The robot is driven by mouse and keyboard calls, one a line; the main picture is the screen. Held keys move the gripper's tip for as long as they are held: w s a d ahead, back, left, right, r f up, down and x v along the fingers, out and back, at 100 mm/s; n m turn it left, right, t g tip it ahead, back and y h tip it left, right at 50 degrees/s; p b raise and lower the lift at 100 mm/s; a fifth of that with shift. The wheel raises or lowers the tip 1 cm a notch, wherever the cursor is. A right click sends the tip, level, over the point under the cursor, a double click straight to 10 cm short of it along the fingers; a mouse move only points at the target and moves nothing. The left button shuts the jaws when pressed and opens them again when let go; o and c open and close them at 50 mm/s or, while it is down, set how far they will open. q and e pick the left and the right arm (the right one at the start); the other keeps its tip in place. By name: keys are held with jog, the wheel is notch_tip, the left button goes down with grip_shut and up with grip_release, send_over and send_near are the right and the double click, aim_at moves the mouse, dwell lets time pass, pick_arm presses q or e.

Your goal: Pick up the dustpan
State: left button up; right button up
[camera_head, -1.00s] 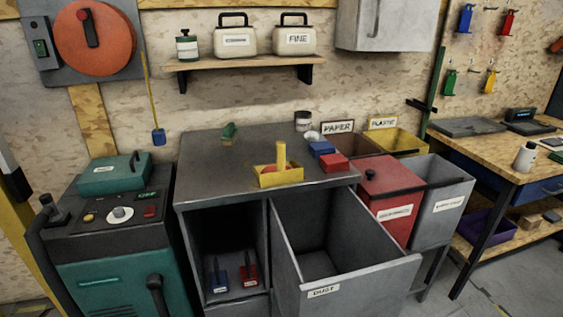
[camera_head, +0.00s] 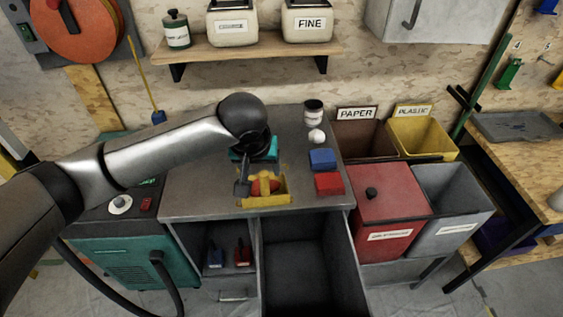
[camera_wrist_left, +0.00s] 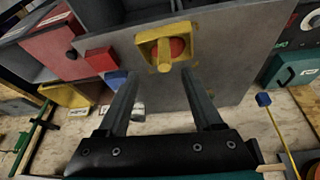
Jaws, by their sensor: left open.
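The yellow dustpan (camera_head: 268,201) lies near the front edge of the grey cabinet top, with something red-orange (camera_head: 266,186) in it. My left gripper (camera_head: 248,188) reaches down from above and hides part of the pan and its handle. In the left wrist view the dustpan (camera_wrist_left: 146,37) shows beyond and between the fingertips of the open left gripper (camera_wrist_left: 163,82). Nothing is held between the fingers. The head view does not make clear whether a finger touches the pan. My right gripper is not in view.
A blue block (camera_head: 322,159) and a red block (camera_head: 329,183) sit right of the pan. The open drawer (camera_head: 305,262) is below the front edge. Red and grey bins stand at the right.

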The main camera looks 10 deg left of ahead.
aim_at(264, 182)
pick_arm(q)
jog(key=x, duration=0.7)
jog(key=shift+w+a+b, duration=0.2)
jog(key=shift+a+b, duration=0.05)
jog(key=shift+b, duration=0.15)
jog(key=shift+w+f, duration=0.3)
jog(key=shift+f, duration=0.25)
jog(key=shift+b+x, duration=0.35)
jog(key=shift+x, duration=1.9)
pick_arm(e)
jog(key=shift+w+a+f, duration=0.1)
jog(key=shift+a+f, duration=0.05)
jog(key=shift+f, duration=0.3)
pick_arm(q)
jog(key=shift+a, duration=0.15)
grip_shut()
